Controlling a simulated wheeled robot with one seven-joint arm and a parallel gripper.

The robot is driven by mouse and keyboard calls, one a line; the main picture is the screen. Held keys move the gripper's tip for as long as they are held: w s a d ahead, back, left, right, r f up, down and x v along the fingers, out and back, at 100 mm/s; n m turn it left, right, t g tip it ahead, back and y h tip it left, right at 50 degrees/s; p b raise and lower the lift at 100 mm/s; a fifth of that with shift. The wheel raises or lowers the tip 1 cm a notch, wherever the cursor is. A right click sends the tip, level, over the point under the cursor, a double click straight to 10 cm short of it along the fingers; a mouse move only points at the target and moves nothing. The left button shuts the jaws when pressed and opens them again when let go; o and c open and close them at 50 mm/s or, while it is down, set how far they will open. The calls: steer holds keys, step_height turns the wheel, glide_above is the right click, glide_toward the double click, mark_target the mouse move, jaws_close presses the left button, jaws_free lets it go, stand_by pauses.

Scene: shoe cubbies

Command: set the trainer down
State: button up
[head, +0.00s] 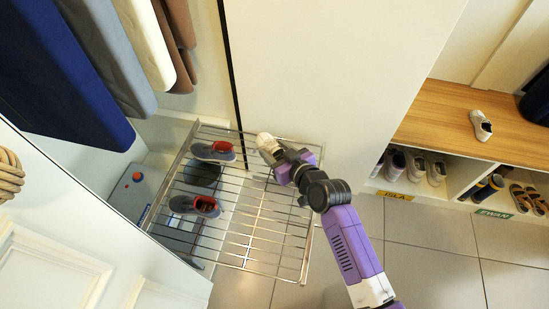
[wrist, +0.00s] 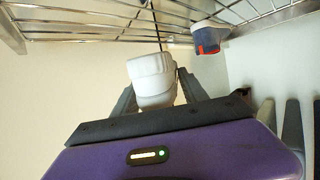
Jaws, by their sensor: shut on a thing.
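My gripper (head: 279,163) is shut on a white trainer (head: 267,145), near the back right corner of the pulled-out wire rack (head: 236,258) in the head view. In the wrist view the white trainer (wrist: 152,78) sits between the two dark fingers of my gripper (wrist: 155,95). The rack (wrist: 95,37) crosses the top of that view. I cannot tell the gap between trainer and rack. Another white trainer (head: 480,125) lies on the wooden bench top at the right.
Two grey shoes with red linings, one behind (head: 213,151) and one in front (head: 195,205), stand on the rack's left part. The rack's front and right are bare. Clothes hang above left.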

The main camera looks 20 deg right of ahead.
steer(key=shift+w+f, duration=0.15)
steer(key=shift+f, duration=0.05)
step_height(320, 180, down, 6)
steer(key=b, duration=0.5)
steer(key=shift+d+f+b, duration=0.1)
steer(key=shift+f+b, duration=0.15)
steer(key=shift+b, duration=0.1)
steer(key=shift+f+b, duration=0.5)
steer(key=shift+f, duration=0.05)
steer(key=o, duration=1.6)
steer(key=shift+o, duration=0.2)
steer(key=shift+p+v, duration=1.05)
steer(key=shift+v, duration=2.9)
